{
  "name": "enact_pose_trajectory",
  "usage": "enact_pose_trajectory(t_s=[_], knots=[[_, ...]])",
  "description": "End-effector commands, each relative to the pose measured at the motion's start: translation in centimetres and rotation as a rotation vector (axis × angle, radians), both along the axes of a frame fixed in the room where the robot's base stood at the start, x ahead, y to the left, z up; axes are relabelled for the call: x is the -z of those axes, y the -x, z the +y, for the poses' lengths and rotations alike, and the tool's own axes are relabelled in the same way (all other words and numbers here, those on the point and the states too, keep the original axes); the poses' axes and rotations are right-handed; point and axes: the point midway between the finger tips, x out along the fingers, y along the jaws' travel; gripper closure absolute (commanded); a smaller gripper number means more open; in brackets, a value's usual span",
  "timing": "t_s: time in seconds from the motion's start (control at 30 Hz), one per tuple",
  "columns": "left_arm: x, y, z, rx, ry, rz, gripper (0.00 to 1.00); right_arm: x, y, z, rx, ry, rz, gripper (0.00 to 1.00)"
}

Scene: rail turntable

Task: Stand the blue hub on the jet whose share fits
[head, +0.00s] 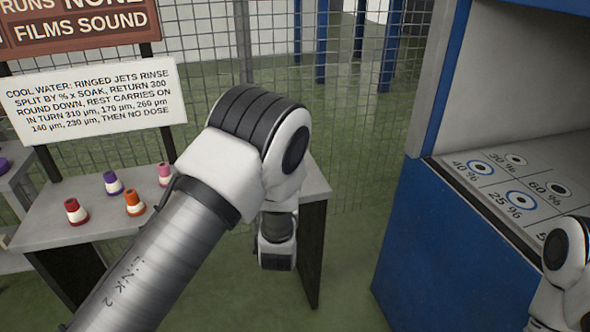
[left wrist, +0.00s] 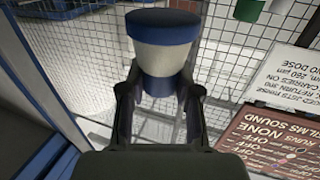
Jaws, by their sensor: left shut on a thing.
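The blue hub (left wrist: 160,45), with a white body and blue bands, is held between the fingers of my left gripper (left wrist: 160,100) in the left wrist view. It does not show in the head view, where my left arm's wrist hangs in the middle. Jets are set in a panel of labelled cells in the blue cabinet at right. The 40 % jet (head: 480,168) and 25 % jet (head: 521,200) have blue rings. My right gripper is out of view.
A white sign (head: 95,105) says ringed jets rinse, split by % x soak, return 300, round down. A brown sign (head: 80,22) is above it. Red (head: 75,211), purple (head: 113,183), orange (head: 133,203) and pink (head: 164,174) hubs stand on a grey table (head: 50,235). My right arm partly hides the panel.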

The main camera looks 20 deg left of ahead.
Motion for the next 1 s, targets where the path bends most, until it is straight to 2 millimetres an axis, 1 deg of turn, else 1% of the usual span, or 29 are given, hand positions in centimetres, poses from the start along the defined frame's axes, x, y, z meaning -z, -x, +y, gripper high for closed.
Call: enact_pose_trajectory(t_s=[0.03,0.13,0.17,0.23,0.27,0.33,0.43,0.5,0.57,0.6,0.63,0.7,0.73,0.8,0.9,1.0], knots=[[-0.2,0.5,0.0,0.001,-0.002,-0.002,1.00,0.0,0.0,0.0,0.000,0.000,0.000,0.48],[-0.3,1.1,0.0,0.001,-0.002,-0.002,1.00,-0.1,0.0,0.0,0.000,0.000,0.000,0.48],[-0.3,1.2,0.0,0.000,-0.001,-0.002,1.00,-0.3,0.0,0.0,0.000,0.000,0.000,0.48],[-0.4,1.5,0.0,-0.001,0.000,0.000,1.00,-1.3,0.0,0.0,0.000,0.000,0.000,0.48],[-0.4,1.7,0.2,-0.003,0.001,0.002,1.00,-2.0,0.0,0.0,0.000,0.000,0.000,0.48],[-0.1,2.4,0.4,-0.006,0.000,0.005,1.00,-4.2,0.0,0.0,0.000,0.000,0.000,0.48],[0.2,4.1,0.5,0.021,0.000,0.007,1.00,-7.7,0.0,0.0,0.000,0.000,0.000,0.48],[0.2,5.3,0.0,0.065,0.000,0.005,1.00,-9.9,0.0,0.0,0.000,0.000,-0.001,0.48],[-0.1,6.3,-0.7,0.117,0.000,0.004,1.00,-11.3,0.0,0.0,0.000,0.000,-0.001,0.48],[-0.5,6.9,-1.3,0.159,0.000,0.001,1.00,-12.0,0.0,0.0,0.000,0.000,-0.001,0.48],[-0.7,7.2,-1.8,0.191,0.001,0.001,1.00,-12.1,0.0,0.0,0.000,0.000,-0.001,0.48],[-1.3,7.6,-3.1,0.259,0.000,-0.003,1.00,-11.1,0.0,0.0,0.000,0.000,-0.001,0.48],[-1.7,8.0,-3.5,0.274,-0.001,-0.002,1.00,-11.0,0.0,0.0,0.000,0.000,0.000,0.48],[-2.8,9.5,-3.7,0.284,-0.001,0.001,1.00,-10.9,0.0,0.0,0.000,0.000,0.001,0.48],[-3.7,11.3,-3.7,0.283,-0.001,0.000,1.00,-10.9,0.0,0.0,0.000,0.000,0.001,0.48],[-4.0,11.7,-3.6,0.281,-0.001,-0.003,1.00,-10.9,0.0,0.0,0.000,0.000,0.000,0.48]])
